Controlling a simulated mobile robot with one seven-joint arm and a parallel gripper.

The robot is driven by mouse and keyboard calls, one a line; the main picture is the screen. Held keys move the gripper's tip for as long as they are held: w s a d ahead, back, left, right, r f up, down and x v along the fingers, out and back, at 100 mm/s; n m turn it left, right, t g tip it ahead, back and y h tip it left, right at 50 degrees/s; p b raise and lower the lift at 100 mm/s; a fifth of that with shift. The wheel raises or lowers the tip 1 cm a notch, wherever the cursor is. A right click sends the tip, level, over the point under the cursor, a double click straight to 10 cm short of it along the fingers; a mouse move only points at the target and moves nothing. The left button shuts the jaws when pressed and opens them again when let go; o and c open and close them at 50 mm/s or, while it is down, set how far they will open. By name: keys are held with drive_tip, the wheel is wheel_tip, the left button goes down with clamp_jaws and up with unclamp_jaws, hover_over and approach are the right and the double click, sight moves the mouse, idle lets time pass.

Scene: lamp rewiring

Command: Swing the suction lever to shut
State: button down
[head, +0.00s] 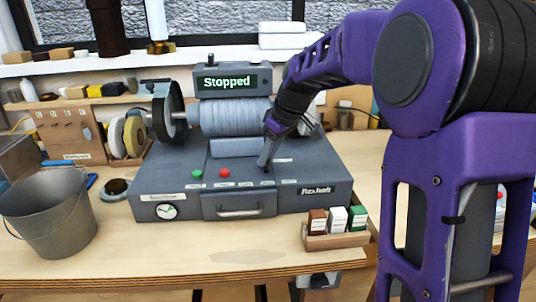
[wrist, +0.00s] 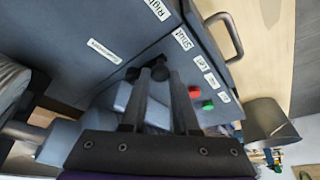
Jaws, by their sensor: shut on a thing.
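The grey machine (head: 165,185) stands on the bench, its display (head: 225,81) reading "Stopped". My gripper (head: 265,164) reaches down to the right part of its top panel. In the wrist view my gripper (wrist: 160,75) is closed on the dark knob of the suction lever (wrist: 160,72). Most of the lever is hidden between the fingers. A label reading "Shut" (wrist: 182,39) lies just beyond the fingertips, with "Right" (wrist: 158,8) farther up and another small label (wrist: 202,64) to the right. Which label the lever points at cannot be told.
Green (head: 197,173) and red (head: 225,173) buttons sit left of my gripper. A drawer handle (head: 239,211) is on the machine's front. A metal bucket (head: 50,215) stands at left, and a wooden holder of small boxes (head: 336,241) in front.

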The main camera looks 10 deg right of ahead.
drive_tip(key=c, duration=0.7)
unclamp_jaws()
drive_tip(key=p+v, duration=0.2)
drive_tip(key=v, duration=1.5)
drive_tip(key=shift+d+r+p, duration=0.1)
drive_tip(key=shift+r+p, duration=0.1)
drive_tip(key=shift+p, duration=0.1)
drive_tip(key=shift+r, duration=0.1)
